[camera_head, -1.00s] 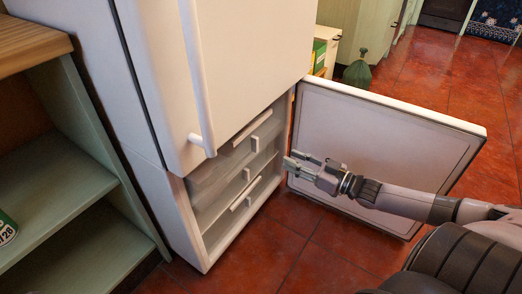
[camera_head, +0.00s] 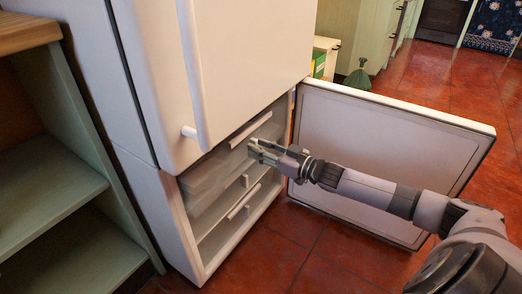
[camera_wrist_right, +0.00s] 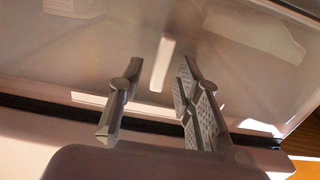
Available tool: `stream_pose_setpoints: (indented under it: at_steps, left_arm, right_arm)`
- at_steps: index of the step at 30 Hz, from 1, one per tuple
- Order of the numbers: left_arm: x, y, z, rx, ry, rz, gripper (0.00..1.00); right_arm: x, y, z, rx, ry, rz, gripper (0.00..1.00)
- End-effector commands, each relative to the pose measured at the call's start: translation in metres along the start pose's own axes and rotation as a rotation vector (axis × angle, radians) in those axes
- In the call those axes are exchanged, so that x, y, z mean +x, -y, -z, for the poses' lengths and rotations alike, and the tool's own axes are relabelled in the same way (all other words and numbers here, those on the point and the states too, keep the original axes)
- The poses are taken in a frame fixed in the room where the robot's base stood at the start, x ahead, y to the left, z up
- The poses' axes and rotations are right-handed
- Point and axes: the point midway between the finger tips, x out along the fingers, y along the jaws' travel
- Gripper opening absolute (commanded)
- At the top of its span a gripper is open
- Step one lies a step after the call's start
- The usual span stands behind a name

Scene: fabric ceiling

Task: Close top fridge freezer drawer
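The fridge's lower freezer compartment is open, its white door (camera_head: 385,150) swung out to the right. The translucent top freezer drawer (camera_head: 208,178) has a white handle strip (camera_head: 250,131) and appears to stick out a little. A lower drawer with a white strip (camera_head: 243,202) is below it. My right gripper (camera_head: 252,149) is at the front of the top drawer, below its handle strip; contact cannot be told. In the right wrist view its two fingers (camera_wrist_right: 160,62) are apart, with a pale bar (camera_wrist_right: 163,62) seen between and beyond them. My left gripper is not in view.
The closed upper fridge door (camera_head: 250,60) with its long handle is above the compartment. Green open shelves (camera_head: 50,185) stand at the left. Red tiled floor (camera_head: 285,245) lies in front.

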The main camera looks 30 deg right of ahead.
Motion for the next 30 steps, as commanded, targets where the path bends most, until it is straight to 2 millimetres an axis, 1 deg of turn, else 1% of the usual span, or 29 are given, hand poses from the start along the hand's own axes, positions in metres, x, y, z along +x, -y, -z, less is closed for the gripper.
stream_pose_setpoints:
  at_steps: [7,21,30]
  left_arm:
    - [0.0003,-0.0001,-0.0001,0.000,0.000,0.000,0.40]
    - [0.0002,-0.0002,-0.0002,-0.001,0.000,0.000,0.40]
    - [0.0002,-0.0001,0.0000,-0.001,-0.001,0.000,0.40]
  right_arm:
    - [0.0005,0.0000,0.0001,0.000,0.000,0.000,0.32]
    - [0.0003,0.0001,0.0001,0.000,0.000,0.000,0.00]
    - [0.0002,0.0001,0.0000,0.000,0.000,0.000,0.00]
